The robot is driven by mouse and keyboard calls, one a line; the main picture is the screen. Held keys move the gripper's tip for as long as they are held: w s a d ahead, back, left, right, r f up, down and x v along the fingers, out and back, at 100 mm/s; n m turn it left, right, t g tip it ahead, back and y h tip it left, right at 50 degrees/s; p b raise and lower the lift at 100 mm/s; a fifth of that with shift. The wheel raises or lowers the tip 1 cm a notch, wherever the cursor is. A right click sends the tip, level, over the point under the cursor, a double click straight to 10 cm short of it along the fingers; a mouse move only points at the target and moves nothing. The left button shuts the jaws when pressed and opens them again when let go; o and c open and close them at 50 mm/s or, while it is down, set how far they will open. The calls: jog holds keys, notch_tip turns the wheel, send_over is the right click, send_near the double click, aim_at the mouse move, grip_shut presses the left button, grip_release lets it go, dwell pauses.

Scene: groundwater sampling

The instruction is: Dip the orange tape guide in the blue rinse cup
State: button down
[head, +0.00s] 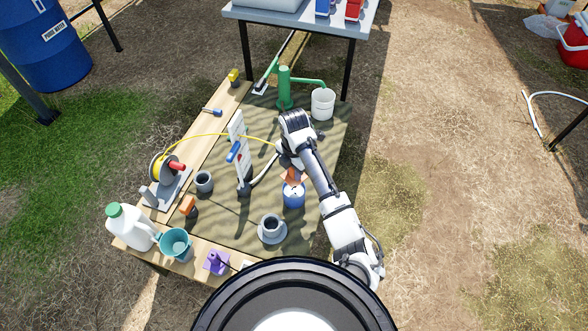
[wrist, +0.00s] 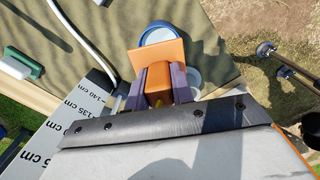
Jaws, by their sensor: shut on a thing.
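My gripper (wrist: 158,88) is shut on the orange tape guide (wrist: 160,60), a flat orange plate in the wrist view. In the head view the guide (head: 292,175) shows just under my gripper, at the blue rinse cup (head: 294,198). The cup stands on the striped mat, with its top partly hidden by the guide and arm. In the wrist view the cup's blue rim (wrist: 158,31) shows past the guide's far edge, the rest hidden. I cannot tell whether the guide is above the cup or inside its mouth.
A white post with a blue clamp (head: 233,152) and a hose stand left of the gripper. A yellow line runs from the reel (head: 165,168) toward the gripper. A grey cup (head: 271,226), green pump (head: 284,88) and white bucket (head: 322,104) stand nearby.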

jog(key=shift+f, duration=0.1)
dwell(0.4)
jog(key=shift+f+b, duration=1.75)
jog(key=shift+f, duration=1.45)
jog(key=shift+r, duration=0.1)
dwell(0.9)
jog(key=shift+r+p, duration=4.35)
jog(key=shift+r, duration=0.4)
jog(key=shift+f, duration=0.1)
